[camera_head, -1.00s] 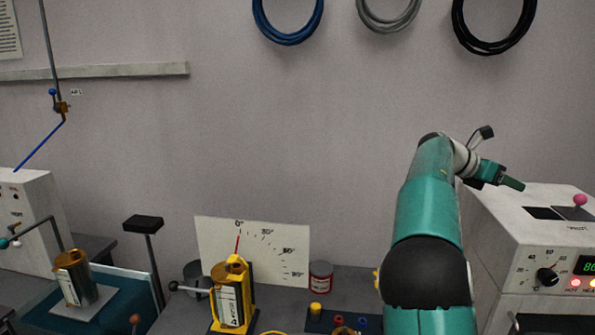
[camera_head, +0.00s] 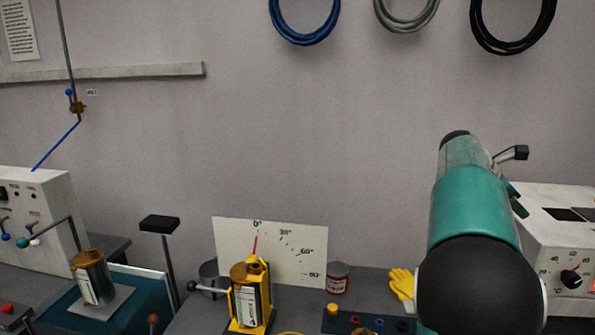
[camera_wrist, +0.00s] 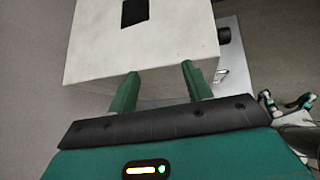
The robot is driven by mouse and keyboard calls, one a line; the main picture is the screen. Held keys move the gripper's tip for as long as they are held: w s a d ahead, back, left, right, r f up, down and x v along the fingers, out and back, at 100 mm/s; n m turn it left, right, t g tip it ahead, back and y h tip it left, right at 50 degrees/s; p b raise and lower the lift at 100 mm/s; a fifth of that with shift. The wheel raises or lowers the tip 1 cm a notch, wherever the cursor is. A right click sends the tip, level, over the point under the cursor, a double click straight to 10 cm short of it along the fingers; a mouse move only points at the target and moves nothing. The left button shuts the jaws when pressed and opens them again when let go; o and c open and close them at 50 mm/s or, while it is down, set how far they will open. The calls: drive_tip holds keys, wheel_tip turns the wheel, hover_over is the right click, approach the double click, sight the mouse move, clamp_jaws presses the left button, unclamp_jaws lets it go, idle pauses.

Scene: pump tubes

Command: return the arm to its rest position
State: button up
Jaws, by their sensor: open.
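My gripper (camera_wrist: 158,88) shows in the wrist view with its two green fingers apart and nothing between them. Beyond the fingers is the white instrument box (camera_wrist: 140,40) with a dark slot on its face. In the head view my teal arm rises at the right, and its black joint is large in front. There the gripper (camera_head: 516,200) is mostly hidden behind the arm, with only a green part showing beside the white box (camera_head: 560,235).
A pump tube in a yellow holder (camera_head: 268,300) stands on the bench before an angle dial card (camera_head: 290,250). Another metal tube (camera_head: 95,280) stands at the left.

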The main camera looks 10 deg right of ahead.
drive_tip(key=s+a+f+m+t+y, duration=0.2)
drive_tip(key=s+a+f+m, duration=0.3)
drive_tip(key=a, duration=0.9)
drive_tip(key=s+a+f+m+t+y, duration=0.2)
drive_tip(key=s+a+f+m+y, duration=0.2)
drive_tip(key=s+a, duration=0.6)
drive_tip(key=s+a+f+m+t+y, duration=0.2)
drive_tip(key=s+a, duration=0.6)
drive_tip(key=a, duration=0.9)
wheel_tip(320, 180, down, 4)
drive_tip(key=m+y, duration=0.2)
drive_tip(key=m, duration=0.1)
drive_tip(key=shift+s+a+r+m, duration=0.15)
drive_tip(key=shift+s+a+m, duration=0.15)
drive_tip(key=shift+m, duration=0.1)
drive_tip(key=c, duration=0.3)
drive_tip(key=shift+d, duration=0.1)
drive_tip(key=shift+d, duration=0.1)
